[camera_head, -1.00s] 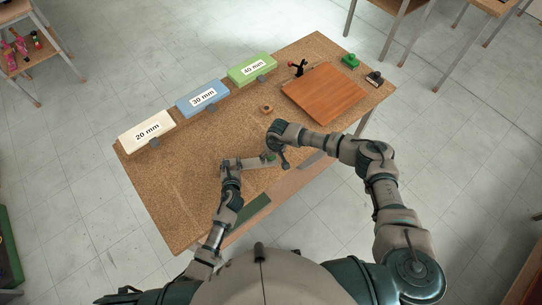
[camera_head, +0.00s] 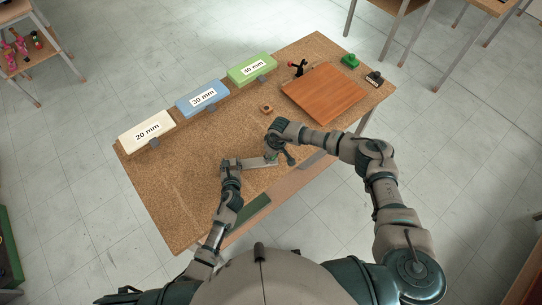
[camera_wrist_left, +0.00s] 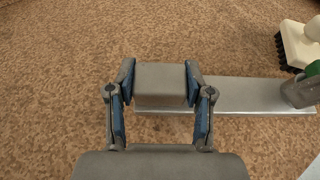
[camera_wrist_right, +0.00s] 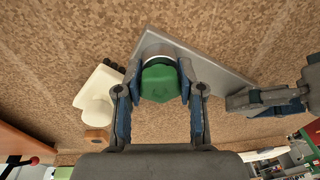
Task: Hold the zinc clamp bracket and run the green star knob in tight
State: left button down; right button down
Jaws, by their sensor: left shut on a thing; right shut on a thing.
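The zinc clamp bracket (camera_head: 249,163) is a flat grey bar above or on the cork-coloured bench top. My left gripper (camera_head: 232,165) is shut on its left end; in the left wrist view the fingers (camera_wrist_left: 160,82) pinch a grey block and the bar (camera_wrist_left: 235,95) runs right. The green star knob (camera_wrist_right: 160,84) sits at the bracket's other end, on a pale round collar. My right gripper (camera_head: 275,148) is shut on the knob, one finger on each side in the right wrist view. The knob's thread is hidden, so its seating cannot be told.
A white-handled brush (camera_wrist_left: 300,42) lies close to the knob end. A small wooden block (camera_head: 266,108) stands behind. White (camera_head: 147,133), blue (camera_head: 203,98) and green (camera_head: 252,69) labelled bins line the back edge. A reddish-brown board (camera_head: 325,91) lies right. The bench's left front is clear.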

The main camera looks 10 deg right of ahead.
jog(key=shift+s+a, duration=0.1)
jog(key=m, duration=0.6)
jog(key=shift+f+t+h, duration=0.1)
jog(key=shift+t+h, duration=0.2)
jog(key=shift+h, duration=0.1)
jog(key=m, duration=0.5)
jog(key=shift+s+m+h, duration=0.1)
jog(key=shift+m+h, duration=0.2)
jog(key=shift+m, duration=0.5)
jog(key=c, duration=0.6)
grip_release()
